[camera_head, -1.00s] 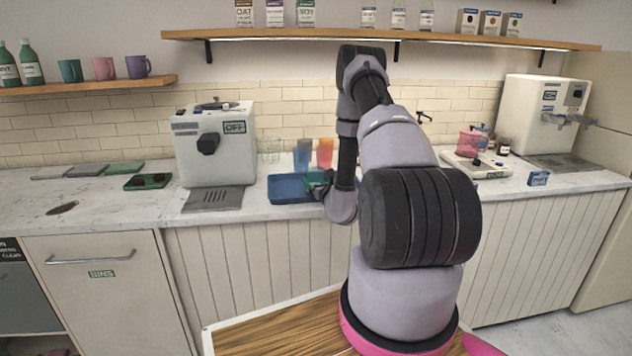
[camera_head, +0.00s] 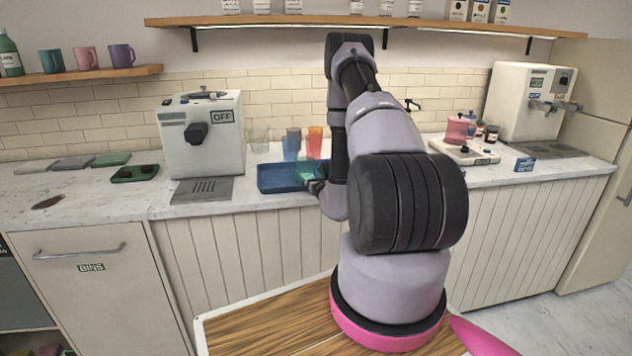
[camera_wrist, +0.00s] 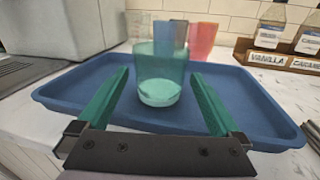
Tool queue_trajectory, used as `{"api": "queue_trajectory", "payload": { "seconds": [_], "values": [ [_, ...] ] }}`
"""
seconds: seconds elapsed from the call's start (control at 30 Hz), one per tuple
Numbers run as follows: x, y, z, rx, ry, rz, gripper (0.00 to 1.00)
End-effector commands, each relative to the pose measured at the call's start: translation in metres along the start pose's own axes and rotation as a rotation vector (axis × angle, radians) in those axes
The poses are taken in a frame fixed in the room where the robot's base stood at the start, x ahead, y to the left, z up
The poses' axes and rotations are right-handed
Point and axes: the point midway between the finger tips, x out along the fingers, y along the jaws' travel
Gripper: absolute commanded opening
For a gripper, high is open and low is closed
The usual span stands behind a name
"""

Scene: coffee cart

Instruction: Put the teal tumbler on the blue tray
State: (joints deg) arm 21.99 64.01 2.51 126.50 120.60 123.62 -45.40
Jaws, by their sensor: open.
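The teal tumbler (camera_wrist: 160,78) is clear and upright in the wrist view, with its base on the floor of the blue tray (camera_wrist: 255,100). My gripper (camera_wrist: 160,84) is open, with one green finger on each side of the tumbler and a visible gap at both sides. In the head view the blue tray (camera_head: 280,180) lies on the counter to the left of my arm. My gripper (camera_head: 317,183) is at its right part, and the tumbler is mostly hidden there.
Behind the tray stand a blue cup (camera_head: 292,143), an orange cup (camera_head: 314,142) and a clear glass (camera_head: 260,140). A white coffee machine (camera_head: 201,137) stands to the left. Labelled bottles (camera_wrist: 270,28) stand in a wooden rack at the right in the wrist view.

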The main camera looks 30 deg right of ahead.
Motion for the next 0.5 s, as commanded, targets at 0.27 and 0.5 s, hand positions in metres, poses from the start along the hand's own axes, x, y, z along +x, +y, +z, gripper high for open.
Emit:
{"api": "queue_trajectory", "payload": {
  "seconds": [0.27, 0.5],
  "values": [
    [-0.058, 0.0, -0.001, 0.002, 0.003, 0.0, 1.0],
    [-0.076, 0.0, 0.0, 0.001, 0.002, -0.001, 1.0]
  ]
}}
